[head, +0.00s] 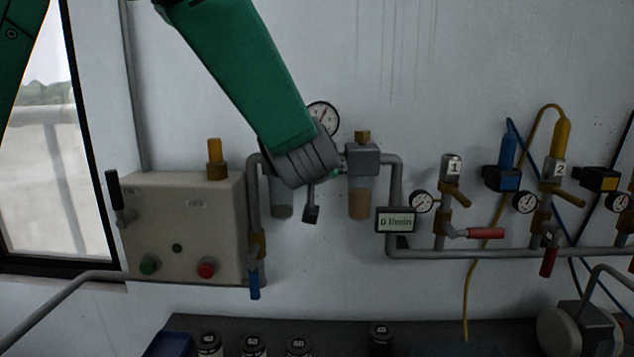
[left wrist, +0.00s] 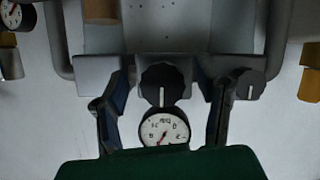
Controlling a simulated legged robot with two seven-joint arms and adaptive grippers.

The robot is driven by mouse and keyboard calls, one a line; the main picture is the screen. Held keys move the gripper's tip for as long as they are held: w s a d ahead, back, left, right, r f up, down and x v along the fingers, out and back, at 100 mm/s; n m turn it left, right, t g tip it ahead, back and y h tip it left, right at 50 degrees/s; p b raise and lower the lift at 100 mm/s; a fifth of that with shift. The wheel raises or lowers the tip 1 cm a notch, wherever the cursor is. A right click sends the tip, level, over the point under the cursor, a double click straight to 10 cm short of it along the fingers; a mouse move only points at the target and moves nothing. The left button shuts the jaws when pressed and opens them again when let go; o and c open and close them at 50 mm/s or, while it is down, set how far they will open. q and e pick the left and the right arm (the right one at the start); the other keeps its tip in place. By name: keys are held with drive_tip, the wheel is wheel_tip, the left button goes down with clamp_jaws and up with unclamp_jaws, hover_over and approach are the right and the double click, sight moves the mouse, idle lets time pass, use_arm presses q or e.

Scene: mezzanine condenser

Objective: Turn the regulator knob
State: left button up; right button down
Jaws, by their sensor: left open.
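In the left wrist view a dark, ridged round knob (left wrist: 164,84) with a white pointer line faces the camera; I take it for the regulator knob. A round dial gauge (left wrist: 164,128) sits just below it in that view. My left gripper (left wrist: 166,88) is open, with one finger on each side of the knob; I cannot tell whether either finger touches it. In the head view my left gripper (head: 311,205) is at the wall-mounted units, and my wrist hides the knob. The gauge (head: 323,117) shows partly behind my arm. My right gripper is not in view.
In the head view, a filter unit (head: 362,160) and a display (head: 396,220) are right of my wrist, and a control box (head: 183,225) is left. Several valves and gauges line the pipe.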

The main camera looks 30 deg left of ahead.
use_arm(q)
drive_tip(key=s+d, duration=0.5)
drive_tip(key=s, duration=0.5)
drive_tip(key=shift+s+d+r, duration=0.15)
drive_tip(key=shift+s+d, duration=0.05)
drive_tip(key=shift+d, duration=0.2)
drive_tip(key=shift+a, duration=0.1)
